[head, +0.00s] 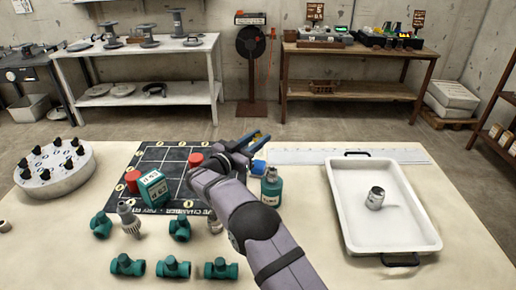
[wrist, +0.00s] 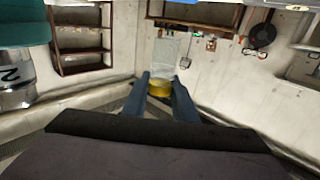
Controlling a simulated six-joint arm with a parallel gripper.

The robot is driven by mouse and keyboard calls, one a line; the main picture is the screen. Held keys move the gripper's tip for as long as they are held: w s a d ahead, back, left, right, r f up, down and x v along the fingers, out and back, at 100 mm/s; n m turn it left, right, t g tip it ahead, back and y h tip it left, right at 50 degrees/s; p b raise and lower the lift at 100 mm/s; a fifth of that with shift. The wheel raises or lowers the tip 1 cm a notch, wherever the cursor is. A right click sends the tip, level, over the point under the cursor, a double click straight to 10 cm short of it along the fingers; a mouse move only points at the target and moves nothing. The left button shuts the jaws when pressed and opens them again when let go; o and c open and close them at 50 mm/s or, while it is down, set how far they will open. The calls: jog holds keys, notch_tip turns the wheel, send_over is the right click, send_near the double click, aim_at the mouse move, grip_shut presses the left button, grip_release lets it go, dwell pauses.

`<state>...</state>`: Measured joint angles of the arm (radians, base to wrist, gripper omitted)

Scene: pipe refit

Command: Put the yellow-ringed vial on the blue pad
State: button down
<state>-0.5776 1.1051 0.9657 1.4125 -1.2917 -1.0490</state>
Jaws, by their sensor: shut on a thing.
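My gripper (head: 255,140) is raised above the far middle of the table in the head view, its blue fingers pointing right. In the wrist view, my gripper (wrist: 162,82) is shut on the yellow-ringed vial. The vial (wrist: 160,88) shows its yellow ring between the fingers and a pale, clear part beyond. I cannot make out the vial in the head view. A small bright blue patch, apparently the blue pad (head: 258,167), shows on the table below the gripper, partly hidden by my arm and a teal bottle.
The teal bottle (head: 271,187) stands close to my forearm. A white tray (head: 345,225) with a small metal can (head: 375,198) is at right. A dark marked mat (head: 150,160), teal tee fittings (head: 173,267) and a round rack (head: 50,182) occupy the left. A pale ruler strip (head: 350,156) lies behind the tray.

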aim_at(257, 156)
jog(key=shift+f, duration=1.85)
jog(key=shift+f, duration=0.15)
jog(key=c, duration=1.4)
grip_release()
jog(key=shift+c, duration=0.2)
jog(key=shift+r, duration=0.25)
jog(key=shift+s+a+f, duration=0.1)
jog(key=shift+s+a, duration=0.15)
jog(key=v, duration=0.7)
jog(key=shift+b, duration=0.45)
jog(key=shift+d, duration=0.1)
